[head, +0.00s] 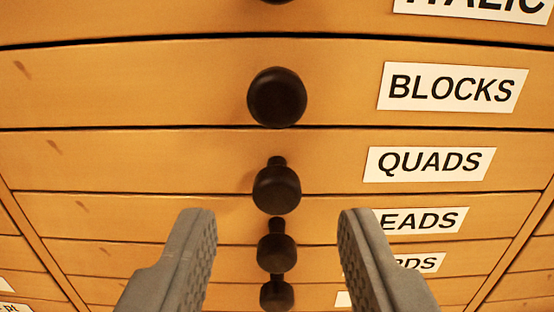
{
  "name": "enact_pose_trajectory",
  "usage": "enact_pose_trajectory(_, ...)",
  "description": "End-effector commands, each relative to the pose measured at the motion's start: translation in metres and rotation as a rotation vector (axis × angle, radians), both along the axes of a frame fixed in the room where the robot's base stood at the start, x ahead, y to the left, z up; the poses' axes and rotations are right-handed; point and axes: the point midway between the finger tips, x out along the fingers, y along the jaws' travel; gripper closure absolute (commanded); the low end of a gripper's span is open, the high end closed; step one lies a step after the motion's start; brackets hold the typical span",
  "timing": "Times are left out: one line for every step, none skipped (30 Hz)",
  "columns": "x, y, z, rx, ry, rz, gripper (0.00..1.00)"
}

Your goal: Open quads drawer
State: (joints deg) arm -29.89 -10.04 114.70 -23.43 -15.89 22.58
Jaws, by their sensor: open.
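The QUADS drawer (130,163) is a wooden drawer front, flush with the fronts around it. A white QUADS label (430,163) sits at its right. Its round black knob (277,190) sticks out at the middle and hangs in the picture over the drawer's lower edge. My gripper (272,222) is open and empty, with grey ridged fingers at left and right. Its fingertips show just below the QUADS knob in the picture, one on each side of the knob column, apart from it. How far they are from the drawer front is hard to tell.
Above is the BLOCKS drawer (140,85) with its black knob (277,97). Below is a drawer labelled "EADS" (425,220), its first letter hidden by my right finger, with its knob (277,252). Another knob (277,295) is lower still. All fronts look shut.

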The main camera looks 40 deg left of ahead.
Motion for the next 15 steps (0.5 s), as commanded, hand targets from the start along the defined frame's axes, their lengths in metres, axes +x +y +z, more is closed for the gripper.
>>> enact_pose_trajectory(0.005,0.004,0.0,0.0,0.001,0.0,0.6)
enact_pose_trajectory(0.008,0.006,0.0,0.0,0.001,0.0,0.6)
enact_pose_trajectory(0.011,0.008,0.0,0.002,0.001,0.0,0.6)
enact_pose_trajectory(0.013,0.01,0.0,0.002,0.001,0.0,0.6)
enact_pose_trajectory(0.015,0.011,0.0,0.002,0.001,0.0,0.6)
enact_pose_trajectory(0.017,0.012,0.0,0.001,0.001,0.0,0.6)
enact_pose_trajectory(0.018,0.013,0.0,0.001,0.001,0.0,0.6)
enact_pose_trajectory(0.019,0.014,0.0,0.001,0.001,0.0,0.6)
enact_pose_trajectory(0.02,0.015,0.0,0.001,0.001,0.0,0.6)
enact_pose_trajectory(0.021,0.015,0.0,0.0,0.0,0.0,0.6)
enact_pose_trajectory(0.021,0.015,0.0,0.0,0.0,0.0,0.6)
enact_pose_trajectory(0.022,0.016,0.0,0.0,0.0,0.0,0.6)
enact_pose_trajectory(0.022,0.016,0.0,0.0,0.0,0.0,0.6)
enact_pose_trajectory(0.022,0.016,0.0,0.0,0.0,0.0,0.6)
enact_pose_trajectory(0.022,0.016,0.0,0.0,0.0,0.0,0.6)
